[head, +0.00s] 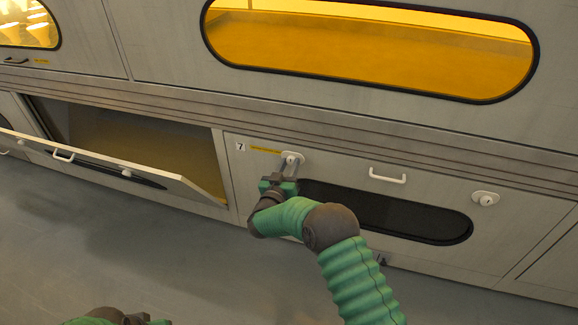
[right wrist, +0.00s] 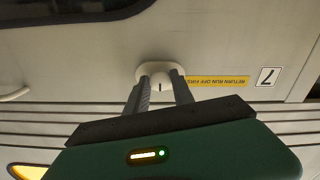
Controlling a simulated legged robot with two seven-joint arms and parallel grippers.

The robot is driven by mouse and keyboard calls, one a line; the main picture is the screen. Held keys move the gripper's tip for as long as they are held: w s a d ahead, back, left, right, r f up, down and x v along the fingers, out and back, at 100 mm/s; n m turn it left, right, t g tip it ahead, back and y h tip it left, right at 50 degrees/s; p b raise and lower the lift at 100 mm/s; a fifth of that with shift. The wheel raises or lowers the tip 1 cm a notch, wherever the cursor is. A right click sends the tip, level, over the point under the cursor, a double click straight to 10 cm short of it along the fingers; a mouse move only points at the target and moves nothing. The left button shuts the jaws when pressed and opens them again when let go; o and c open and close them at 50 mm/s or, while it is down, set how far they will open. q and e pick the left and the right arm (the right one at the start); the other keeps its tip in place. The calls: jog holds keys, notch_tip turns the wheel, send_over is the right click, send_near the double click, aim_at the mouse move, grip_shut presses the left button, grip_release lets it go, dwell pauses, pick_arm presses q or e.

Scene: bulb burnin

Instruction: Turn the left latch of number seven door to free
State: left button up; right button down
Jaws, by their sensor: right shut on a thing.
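The number seven door (head: 340,175) is closed, with a "7" label and a yellow strip at its upper left. Its left latch (head: 292,157) is a white knob on a pale plate beside the strip. My right gripper (head: 290,170) reaches up to this latch and is shut on it. In the right wrist view the two fingers (right wrist: 161,88) are on either side of the latch (right wrist: 160,70), hiding part of it. The door's right latch (head: 486,199) is a white knob at the far right. My left gripper (head: 130,318) barely shows at the bottom edge; its fingers are unclear.
A neighbouring door (head: 110,165) hangs open at the left, with a white handle and its compartment exposed. The number seven door has a white handle (head: 387,177) and a dark oval window (head: 400,215). A lit amber window (head: 370,50) is above. The grey floor (head: 180,260) is clear.

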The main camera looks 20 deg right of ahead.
jog(key=shift+m, duration=0.3)
jog(key=m+p, duration=0.1)
jog(key=m, duration=0.1)
jog(key=shift+a+m+p, duration=0.1)
jog(key=shift+m+p, duration=0.2)
jog(key=m+p, duration=0.1)
jog(key=m, duration=0.3)
jog(key=shift+m, duration=0.3)
jog(key=m, duration=0.5)
jog(key=shift+f+p, duration=0.1)
jog(key=shift+p, duration=0.3)
jog(key=m, duration=0.5)
jog(key=c, duration=1.1)
grip_release()
